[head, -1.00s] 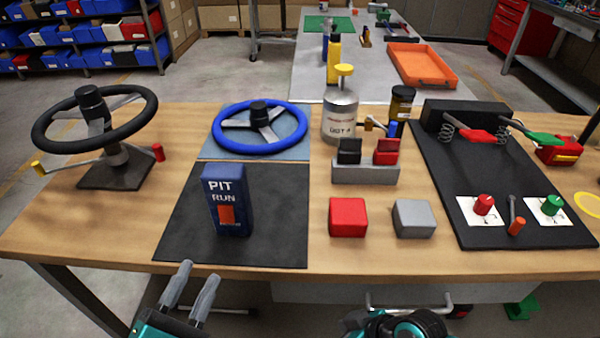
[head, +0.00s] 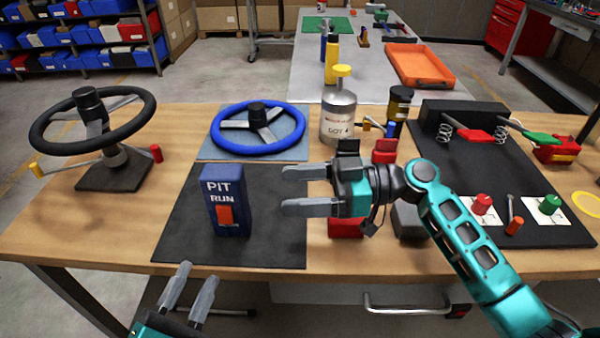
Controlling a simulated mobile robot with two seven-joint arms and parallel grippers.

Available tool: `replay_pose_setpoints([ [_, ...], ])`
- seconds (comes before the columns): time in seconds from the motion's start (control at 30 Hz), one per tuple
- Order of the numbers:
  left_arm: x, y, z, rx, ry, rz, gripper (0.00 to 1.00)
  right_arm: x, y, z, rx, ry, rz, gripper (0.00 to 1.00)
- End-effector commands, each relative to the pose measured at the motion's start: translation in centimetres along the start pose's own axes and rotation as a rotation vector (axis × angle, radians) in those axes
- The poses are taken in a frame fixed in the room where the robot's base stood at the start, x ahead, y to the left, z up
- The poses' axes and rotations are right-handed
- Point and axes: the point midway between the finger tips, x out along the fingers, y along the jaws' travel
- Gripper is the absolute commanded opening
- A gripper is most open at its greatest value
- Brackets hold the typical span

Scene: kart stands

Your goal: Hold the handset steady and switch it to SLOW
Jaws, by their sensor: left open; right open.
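The handset is a dark blue block (head: 228,200) standing on the black mat (head: 180,230). Its face reads PIT and RUN, with an orange switch (head: 225,215) below the words. My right gripper (head: 285,190) is open and empty to the right of the handset. Its fingers point left toward the handset, with a gap between them and it. My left gripper (head: 190,288) is open and empty in front of the table's front edge, below and left of the handset. Small print under the switch is too small to read.
A blue steering wheel (head: 258,147) lies behind the mat, and a black wheel on a stand (head: 113,158) is at left. My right arm partly covers a red block (head: 345,228) and a grey block (head: 408,224). A black pedal board (head: 465,190) is at right.

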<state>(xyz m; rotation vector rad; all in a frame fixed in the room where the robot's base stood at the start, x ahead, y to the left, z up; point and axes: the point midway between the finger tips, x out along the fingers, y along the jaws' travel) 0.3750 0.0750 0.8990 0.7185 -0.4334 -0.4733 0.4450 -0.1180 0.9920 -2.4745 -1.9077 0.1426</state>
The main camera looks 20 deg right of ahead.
Motion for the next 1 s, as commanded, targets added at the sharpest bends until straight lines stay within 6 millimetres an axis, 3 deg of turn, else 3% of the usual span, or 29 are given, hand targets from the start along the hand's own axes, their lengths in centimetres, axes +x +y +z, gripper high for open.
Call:
replay_pose_setpoints([
  [0.1, 0.0, 0.0, 0.0, 0.000, 0.000, 0.000, 0.43, -0.1, 1.4, -1.5, -0.051, 0.054, 0.045, 0.77],
  [0.37, 0.0, 0.0, 0.0, 0.000, 0.000, 0.000, 0.43, 0.8, 1.8, -1.9, -0.067, 0.070, 0.057, 0.77],
  [1.0, 0.0, 0.0, 0.0, 0.000, 0.000, 0.000, 0.43, 11.5, 2.3, -2.6, -0.064, 0.067, 0.057, 0.77],
])
